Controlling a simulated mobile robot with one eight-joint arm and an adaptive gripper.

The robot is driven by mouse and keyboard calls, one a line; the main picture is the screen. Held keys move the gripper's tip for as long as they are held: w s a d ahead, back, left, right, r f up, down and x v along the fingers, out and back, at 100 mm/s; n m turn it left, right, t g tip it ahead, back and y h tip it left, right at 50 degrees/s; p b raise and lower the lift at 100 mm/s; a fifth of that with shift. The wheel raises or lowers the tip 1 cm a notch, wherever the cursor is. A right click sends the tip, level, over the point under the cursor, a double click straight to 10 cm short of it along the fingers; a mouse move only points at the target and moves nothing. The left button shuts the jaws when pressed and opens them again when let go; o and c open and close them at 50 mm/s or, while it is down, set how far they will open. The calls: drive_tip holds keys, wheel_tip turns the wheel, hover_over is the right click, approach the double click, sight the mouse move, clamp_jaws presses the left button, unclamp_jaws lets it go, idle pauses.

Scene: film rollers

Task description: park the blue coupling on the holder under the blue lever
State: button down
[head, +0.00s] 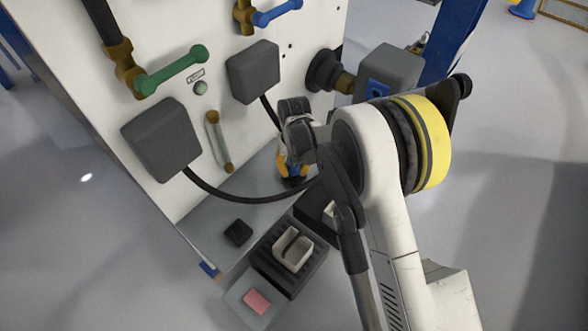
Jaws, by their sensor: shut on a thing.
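The blue lever (278,13) sits on a brass valve at the top of the white panel. A dark grey box (252,72) is mounted below it, with a black hose leaving its underside; I cannot tell whether this is the holder. My gripper (292,153) is in front of the panel's lower right, below that box. It is shut on a small part with blue and yellow showing, apparently the blue coupling (296,171). My gripper and wrist hide much of the coupling, and its exact seating cannot be seen.
A green lever (172,71) and a second grey box (161,139) are on the panel's left. A black hose (230,196) curves from that box toward my gripper. A dark tray (262,262) with a pale U-shaped part (292,250) stands below. A small black block (238,232) lies nearby.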

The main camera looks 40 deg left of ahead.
drive_tip(key=shift+s+d+f, duration=0.15)
drive_tip(key=shift+f, duration=0.95)
drive_tip(key=c, duration=0.8)
unclamp_jaws()
drive_tip(key=shift+f, duration=0.15)
drive_tip(key=shift+o, duration=0.2)
